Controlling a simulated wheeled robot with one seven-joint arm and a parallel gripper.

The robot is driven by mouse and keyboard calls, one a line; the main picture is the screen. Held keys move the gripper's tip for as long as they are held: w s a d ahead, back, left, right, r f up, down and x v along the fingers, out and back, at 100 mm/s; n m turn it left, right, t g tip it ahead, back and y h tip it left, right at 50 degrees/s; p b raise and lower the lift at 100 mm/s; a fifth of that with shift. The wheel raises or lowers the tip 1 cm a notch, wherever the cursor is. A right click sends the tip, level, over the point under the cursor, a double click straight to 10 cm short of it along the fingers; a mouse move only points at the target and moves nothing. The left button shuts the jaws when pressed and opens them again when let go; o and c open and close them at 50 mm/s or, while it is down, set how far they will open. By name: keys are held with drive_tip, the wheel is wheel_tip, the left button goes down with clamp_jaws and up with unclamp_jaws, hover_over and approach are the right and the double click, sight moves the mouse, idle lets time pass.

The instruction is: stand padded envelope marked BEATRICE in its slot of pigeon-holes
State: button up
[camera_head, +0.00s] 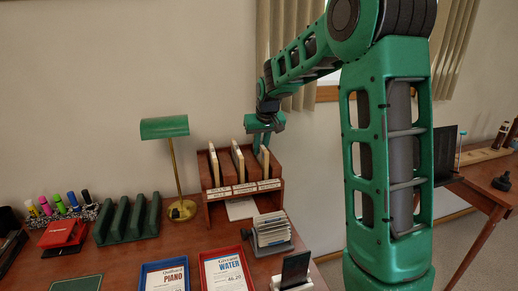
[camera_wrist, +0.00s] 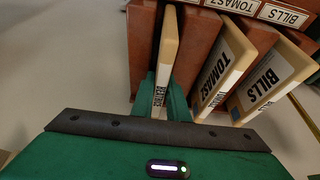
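The padded envelope (camera_wrist: 168,45) is tan with a white label whose dark print is narrow and hard to read. It stands upright in the end slot of the red-brown pigeon-holes (camera_head: 243,208), the right-hand slot in the head view. My gripper (camera_wrist: 163,98) has one green finger on each face of the envelope and appears shut on it. In the head view my gripper (camera_head: 263,140) is above that slot, and the envelope (camera_head: 264,160) shows just below it. The slot's name strip is too small to read there.
Envelopes marked TOMASZ (camera_wrist: 226,65) and BILLS (camera_wrist: 270,80) stand in the neighbouring slots. A green lamp (camera_head: 165,128) stands left of the pigeon-holes. A card file (camera_head: 271,232), trays (camera_head: 228,278) and a green rack (camera_head: 128,220) lie in front and left.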

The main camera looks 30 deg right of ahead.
drive_tip(key=o, duration=0.4)
drive_tip(key=shift+r, duration=0.15)
drive_tip(key=v, duration=1)
drive_tip(key=shift+s+r, duration=0.1)
drive_tip(key=shift+r, duration=0.1)
drive_tip(key=s+f+m+g, duration=0.1)
drive_tip(key=s+f, duration=0.3)
drive_tip(key=s, duration=0.9)
drive_tip(key=s+f+m+g, duration=0.1)
drive_tip(key=s+f+g, duration=0.1)
drive_tip(key=s, duration=1.2)
drive_tip(key=s+f+m+g+y, duration=0.1)
drive_tip(key=s+f, duration=0.4)
drive_tip(key=s, duration=0.8)
drive_tip(key=shift+s+d+f+m, duration=0.2)
drive_tip(key=shift+d+f+m, duration=0.1)
drive_tip(key=shift+d+m, duration=0.25)
